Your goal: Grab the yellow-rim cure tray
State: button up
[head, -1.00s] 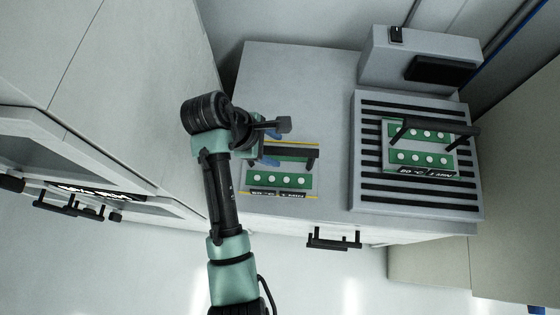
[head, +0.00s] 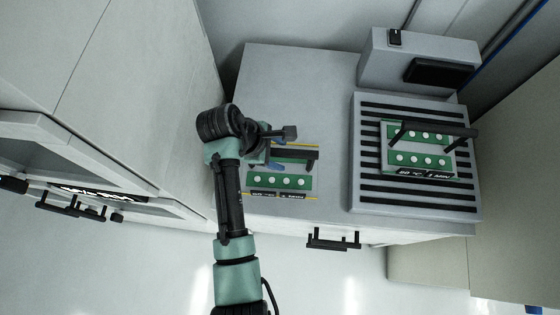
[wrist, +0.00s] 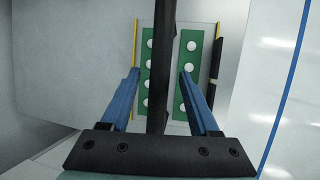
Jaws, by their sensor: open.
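The yellow-rim cure tray (head: 315,196) lies on the counter in the head view, left of the ribbed plate. It carries green boards with white dots and a black bar handle (head: 305,153). My gripper (head: 276,160) is over the tray's left part and hides some of it. I cannot tell whether the fingertips reach down to handle height.
A second tray (head: 420,145) with a black handle sits on a ribbed grey plate (head: 362,195) to the right. A grey unit (head: 390,65) stands behind it. A tall cabinet (head: 150,90) stands close on the left. The counter's back part (head: 295,85) is clear.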

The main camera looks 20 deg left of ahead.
grip_shut()
dwell(0.3)
dwell(1.2)
